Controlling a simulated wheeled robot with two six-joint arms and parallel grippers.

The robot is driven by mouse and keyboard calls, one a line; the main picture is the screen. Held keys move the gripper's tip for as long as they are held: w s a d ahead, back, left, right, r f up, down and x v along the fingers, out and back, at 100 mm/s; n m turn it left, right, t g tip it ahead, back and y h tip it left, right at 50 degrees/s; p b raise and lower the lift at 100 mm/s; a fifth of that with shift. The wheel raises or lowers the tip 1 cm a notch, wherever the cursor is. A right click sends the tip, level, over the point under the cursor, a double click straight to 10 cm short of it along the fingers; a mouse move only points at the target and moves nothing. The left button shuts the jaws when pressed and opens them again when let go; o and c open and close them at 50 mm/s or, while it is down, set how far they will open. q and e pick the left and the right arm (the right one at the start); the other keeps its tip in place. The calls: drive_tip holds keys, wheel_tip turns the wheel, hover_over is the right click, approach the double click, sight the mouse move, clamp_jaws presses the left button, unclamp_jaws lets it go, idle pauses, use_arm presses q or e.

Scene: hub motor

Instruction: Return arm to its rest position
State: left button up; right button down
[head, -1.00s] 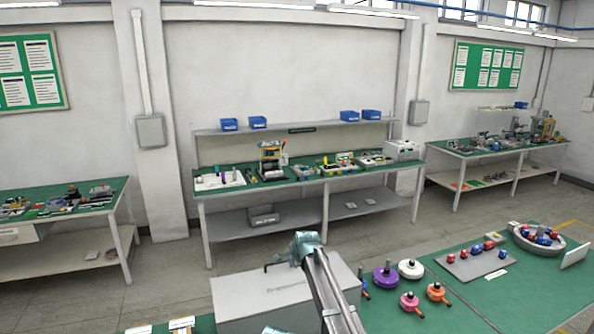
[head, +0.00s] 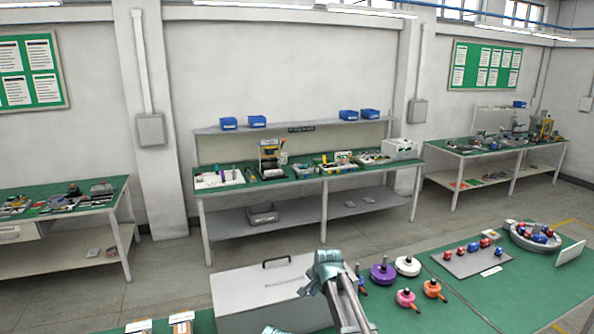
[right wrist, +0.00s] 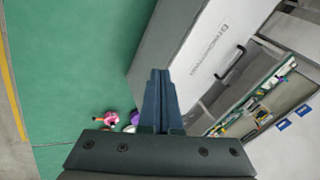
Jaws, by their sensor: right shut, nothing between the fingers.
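My right gripper (head: 322,272) is in the lower middle of the head view, with its arm coming up from the bottom edge. It is raised in front of the right end of the grey case. In the right wrist view its two dark fingers (right wrist: 160,100) are together, with nothing between them. A small teal piece at the bottom edge of the head view (head: 272,330) may be part of my left arm; its fingers cannot be made out.
The grey case (head: 255,287) with a black handle stands on the green bench (head: 470,307). Purple (head: 383,273), white (head: 407,266), pink (head: 406,299) and orange (head: 433,289) hub parts are to its right. A grey plate (head: 460,262) and round tray (head: 515,240) lie farther right.

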drive_tip(key=s+d+f+n+g, duration=0.1)
drive_tip(key=s+d+n, duration=0.25)
drive_tip(key=s, duration=0.65)
drive_tip(key=s+d+f+n+g+h, duration=0.1)
drive_tip(key=s+d+n+g, duration=0.2)
drive_tip(key=s, duration=0.8)
drive_tip(key=s+d+n, duration=0.3)
drive_tip(key=s+d, duration=0.2)
drive_tip(key=s, duration=0.5)
drive_tip(key=s+a+f+n+b, duration=0.2)
drive_tip(key=a+f+b, duration=0.3)
drive_tip(key=f+b, duration=0.3)
drive_tip(key=s+a+f+n+g+h+b, duration=0.1)
drive_tip(key=s+a+f+n+b, duration=0.1)
drive_tip(key=a+f+b, duration=0.4)
wheel_tip(320, 180, down, 2)
drive_tip(key=shift+s+f+h+b, duration=0.15)
drive_tip(key=shift+s+h+b, duration=0.15)
drive_tip(key=shift+s+b, duration=0.6)
